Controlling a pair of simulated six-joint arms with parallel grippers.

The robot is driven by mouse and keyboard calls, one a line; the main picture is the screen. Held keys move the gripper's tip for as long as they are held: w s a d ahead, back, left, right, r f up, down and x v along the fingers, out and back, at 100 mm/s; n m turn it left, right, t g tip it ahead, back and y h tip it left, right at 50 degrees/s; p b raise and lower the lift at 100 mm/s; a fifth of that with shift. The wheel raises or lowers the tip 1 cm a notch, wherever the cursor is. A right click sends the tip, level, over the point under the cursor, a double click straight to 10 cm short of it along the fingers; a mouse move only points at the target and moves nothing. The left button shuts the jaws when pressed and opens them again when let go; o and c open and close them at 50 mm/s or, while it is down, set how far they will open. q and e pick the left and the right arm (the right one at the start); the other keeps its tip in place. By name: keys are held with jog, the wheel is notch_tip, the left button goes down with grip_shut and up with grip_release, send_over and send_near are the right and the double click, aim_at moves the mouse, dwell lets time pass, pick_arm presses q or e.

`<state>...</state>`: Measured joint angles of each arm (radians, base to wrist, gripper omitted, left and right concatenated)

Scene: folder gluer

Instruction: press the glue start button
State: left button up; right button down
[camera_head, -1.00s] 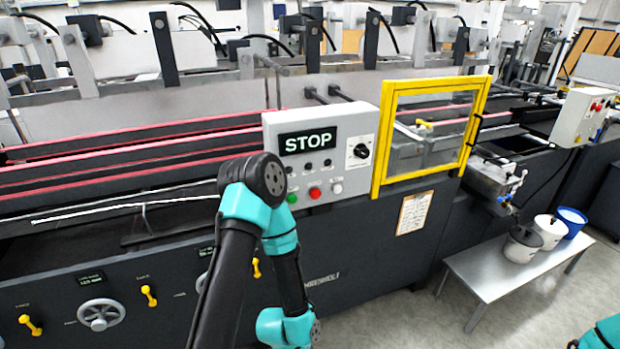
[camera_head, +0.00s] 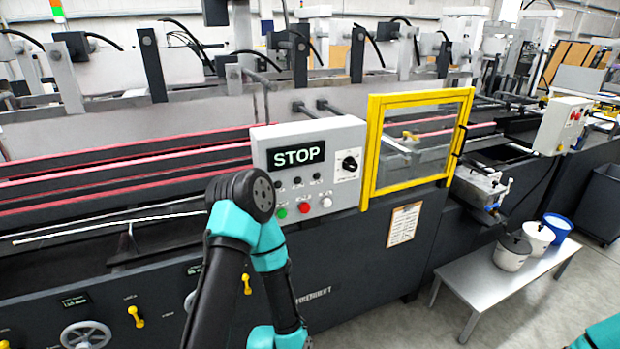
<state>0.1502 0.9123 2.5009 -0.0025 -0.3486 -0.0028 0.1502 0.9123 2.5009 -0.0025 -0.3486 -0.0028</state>
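A grey control panel (camera_head: 335,139) on the machine's front carries a display (camera_head: 296,157) reading STOP. Below it are small dark knobs or buttons and a lower row with a green button (camera_head: 281,213), a red button (camera_head: 304,208) and a white button (camera_head: 326,202). A black rotary knob (camera_head: 350,163) sits at the panel's right. The button labels are too small to read, so I cannot tell which one is glue start. One of my arms, teal and black, rises in front of the panel's lower left, close to the green button in the picture. Neither gripper shows.
A yellow-framed clear guard door (camera_head: 375,150) is right of the panel. A second control box (camera_head: 565,125) stands farther right. A low bench (camera_head: 480,283) holds several buckets, including a blue one (camera_head: 558,228). A dark bin (camera_head: 603,200) stands at the right edge. The floor in front is clear.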

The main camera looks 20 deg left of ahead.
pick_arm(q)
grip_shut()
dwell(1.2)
